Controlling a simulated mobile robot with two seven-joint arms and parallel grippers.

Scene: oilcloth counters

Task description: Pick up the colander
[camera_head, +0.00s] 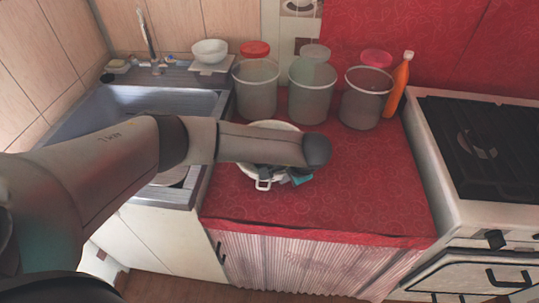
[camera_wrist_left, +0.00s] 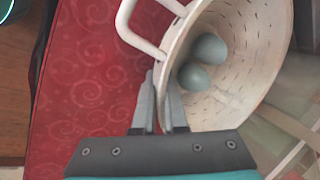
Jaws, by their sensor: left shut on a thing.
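The white colander (camera_head: 272,125) is over the red counter, mostly hidden behind my left arm in the head view. One of its handles shows below the arm. In the left wrist view the colander (camera_wrist_left: 247,75) has small slots in its wall, a handle at upper left and two grey-green round things (camera_wrist_left: 207,49) inside. My left gripper (camera_head: 280,176) is beside that handle, and in the wrist view its fingers (camera_wrist_left: 163,108) are shut on the rim, one on each side of the wall. Whether the colander touches the counter is unclear. My right gripper is out of view.
Three clear containers stand behind the colander: left (camera_head: 256,92), middle (camera_head: 312,92) and right (camera_head: 364,100). An orange bottle (camera_head: 399,86) is beside them. A sink (camera_head: 110,115) is left, a stove (camera_head: 480,150) right. The red counter (camera_head: 365,185) is clear at front right.

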